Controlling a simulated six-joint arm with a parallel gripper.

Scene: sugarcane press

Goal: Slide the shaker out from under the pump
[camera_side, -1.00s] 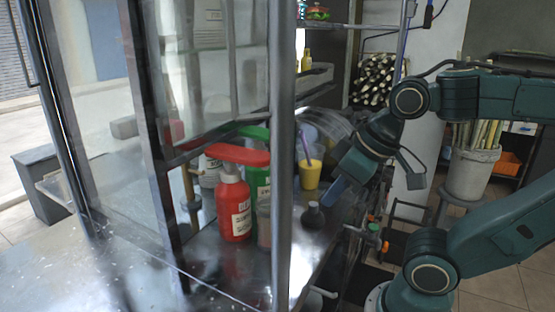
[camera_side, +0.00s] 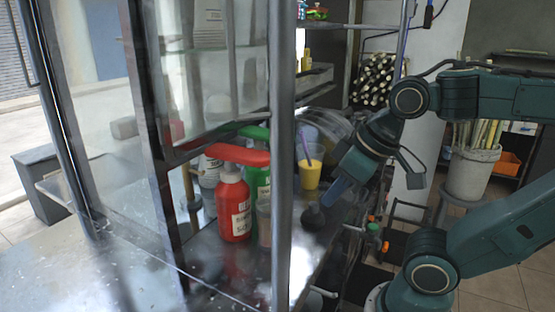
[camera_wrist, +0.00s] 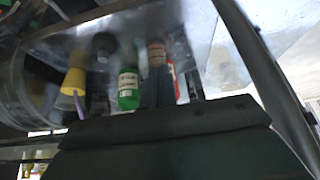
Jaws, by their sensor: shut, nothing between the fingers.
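The shaker (camera_side: 264,222) seems to be the small translucent jar with a brownish-pink tint, standing on the metal counter and partly hidden by the post. The red pump bottle (camera_side: 234,205) stands left of it, and its long red spout (camera_side: 240,154) reaches over the jar. In the wrist view the jar (camera_wrist: 157,54) shows just past my fingertips. My gripper (camera_side: 327,202) is shut and empty, low over the counter to the right of the jar, by a small dark round-bodied object (camera_side: 313,217). I cannot tell whether it touches anything.
A green bottle (camera_side: 258,180) stands behind the red one; its label faces the wrist view (camera_wrist: 128,88). A yellow cup (camera_side: 310,174) with a purple straw is farther back. The metal post (camera_side: 283,200) stands in front. Bare counter (camera_side: 305,262) lies at the front right.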

